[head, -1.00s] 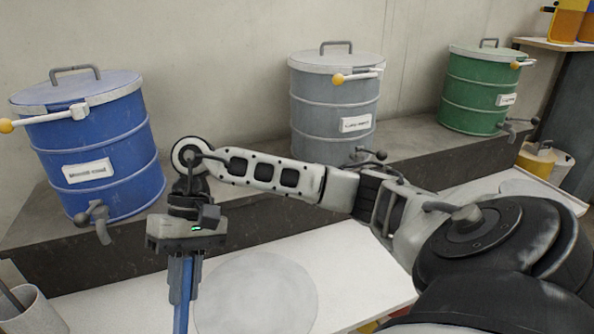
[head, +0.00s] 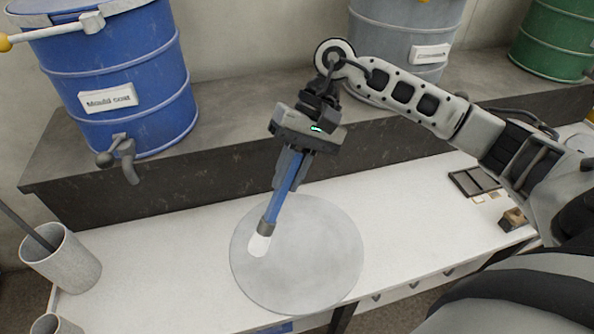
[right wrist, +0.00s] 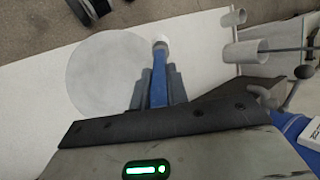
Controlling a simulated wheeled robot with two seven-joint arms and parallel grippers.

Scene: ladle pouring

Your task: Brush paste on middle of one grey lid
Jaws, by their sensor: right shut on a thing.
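A round grey lid (head: 320,265) lies flat on the white table in the head view; it also shows in the right wrist view (right wrist: 100,75). My right gripper (head: 290,170) is shut on the blue handle of a brush (head: 283,190). The brush points down and tilts to the left, with its white tip (head: 260,244) over the left part of the lid. I cannot tell whether the tip touches the lid. In the right wrist view the brush (right wrist: 158,85) shows between the fingers, its tip at the lid's edge. My left gripper is not in view.
A blue drum (head: 115,80) with a tap (head: 122,160) stands on the stone ledge behind the table. A grey drum (head: 425,25) and a green drum (head: 555,40) stand farther right. A cup (head: 62,262) holding a rod stands at the table's left.

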